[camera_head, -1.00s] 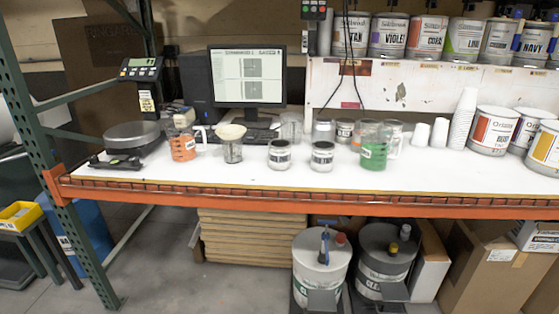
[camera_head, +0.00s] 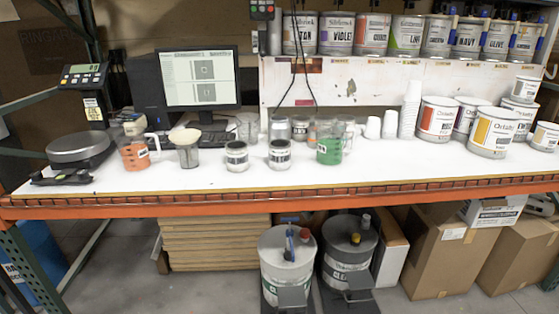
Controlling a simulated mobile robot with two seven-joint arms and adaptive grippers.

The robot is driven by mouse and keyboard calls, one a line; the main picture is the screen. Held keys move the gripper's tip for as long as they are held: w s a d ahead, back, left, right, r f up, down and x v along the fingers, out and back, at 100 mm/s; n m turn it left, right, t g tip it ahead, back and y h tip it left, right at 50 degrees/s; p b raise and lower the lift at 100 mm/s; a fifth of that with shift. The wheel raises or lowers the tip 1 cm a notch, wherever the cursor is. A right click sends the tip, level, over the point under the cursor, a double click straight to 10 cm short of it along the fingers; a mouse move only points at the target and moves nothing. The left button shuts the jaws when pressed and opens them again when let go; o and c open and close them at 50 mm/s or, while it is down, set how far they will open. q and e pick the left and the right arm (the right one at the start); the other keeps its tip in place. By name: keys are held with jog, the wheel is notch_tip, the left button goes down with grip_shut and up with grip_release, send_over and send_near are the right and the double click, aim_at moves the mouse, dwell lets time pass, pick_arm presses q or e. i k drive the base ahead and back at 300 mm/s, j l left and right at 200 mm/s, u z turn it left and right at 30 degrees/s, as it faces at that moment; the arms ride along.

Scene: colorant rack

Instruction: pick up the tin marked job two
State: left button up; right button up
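Two small silver tins with dark labels stand side by side near the front of the white bench (camera_head: 380,175). The left tin (camera_head: 236,156) is right of a dark-tinted cup with a pale filter on top. The right tin (camera_head: 280,154) is left of a green-filled jug. The writing on both labels is too small to read, so I cannot tell which is marked job two. Neither of my grippers is in view.
A jug of orange liquid (camera_head: 135,153), the filter cup (camera_head: 186,150) and the green jug (camera_head: 330,147) flank the tins. A scale (camera_head: 80,149) stands at left, a monitor (camera_head: 201,79) behind. Large cans (camera_head: 438,119) stand at right. The orange front beam (camera_head: 300,200) edges the bench.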

aim_at(278, 149)
jog(key=i+j+z, duration=0.1)
jog(key=z, duration=0.35)
jog(key=j+z, duration=0.15)
jog(key=z, duration=0.35)
jog(key=i+j+z, duration=0.1)
jog(key=z, duration=0.35)
jog(key=j+z, duration=0.25)
jog(key=j, duration=0.25)
jog(key=k+j+z, duration=0.1)
jog(key=j+z, duration=0.15)
jog(key=j, duration=0.25)
